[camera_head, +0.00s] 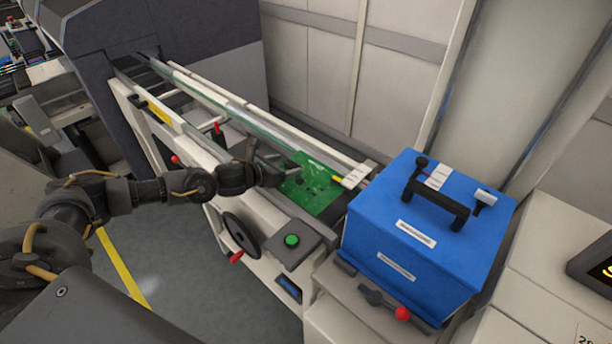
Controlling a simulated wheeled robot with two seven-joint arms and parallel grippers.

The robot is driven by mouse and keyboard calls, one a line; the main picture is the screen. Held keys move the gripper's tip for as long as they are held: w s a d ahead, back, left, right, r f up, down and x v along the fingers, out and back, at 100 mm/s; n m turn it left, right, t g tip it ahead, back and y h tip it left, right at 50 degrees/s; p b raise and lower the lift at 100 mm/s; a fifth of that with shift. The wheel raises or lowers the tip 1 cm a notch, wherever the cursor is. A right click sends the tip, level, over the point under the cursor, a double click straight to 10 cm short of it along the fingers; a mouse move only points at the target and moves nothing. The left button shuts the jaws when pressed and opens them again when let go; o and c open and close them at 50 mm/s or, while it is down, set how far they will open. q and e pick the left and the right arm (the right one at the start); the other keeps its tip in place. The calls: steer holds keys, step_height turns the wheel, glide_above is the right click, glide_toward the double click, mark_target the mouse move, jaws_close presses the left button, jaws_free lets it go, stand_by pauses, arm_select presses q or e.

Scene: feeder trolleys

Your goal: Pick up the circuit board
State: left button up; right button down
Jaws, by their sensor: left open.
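The circuit board (316,184) is a flat green board lying on the near end of the conveyor rails, just left of a blue box. My left gripper (279,172) reaches in from the left, over the conveyor and at the board's left edge. Its jaws are open, with the fingers small and dark in this view. I cannot tell whether a finger touches the board. Part of the board's left side is hidden behind the gripper. My right gripper is not in view.
The blue box (420,275) with a black handle (436,205) stands at the conveyor's end. A green button (292,240) and a black handwheel (240,236) sit on the conveyor's near side. The conveyor's light rails (180,128) run back to a dark machine (150,30).

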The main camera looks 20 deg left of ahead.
mark_target(292, 163)
arm_select(q)
steer(key=p+x, duration=0.1)
steer(key=x, duration=0.2)
steer(key=shift+w+d+f, duration=0.15)
steer(key=shift+w+f, duration=0.05)
steer(key=shift+w, duration=0.15)
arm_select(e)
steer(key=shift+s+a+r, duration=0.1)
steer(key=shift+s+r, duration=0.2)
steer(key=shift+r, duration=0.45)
arm_select(q)
steer(key=c, duration=1.4)
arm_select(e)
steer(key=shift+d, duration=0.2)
arm_select(q)
steer(key=shift+r, duration=0.1)
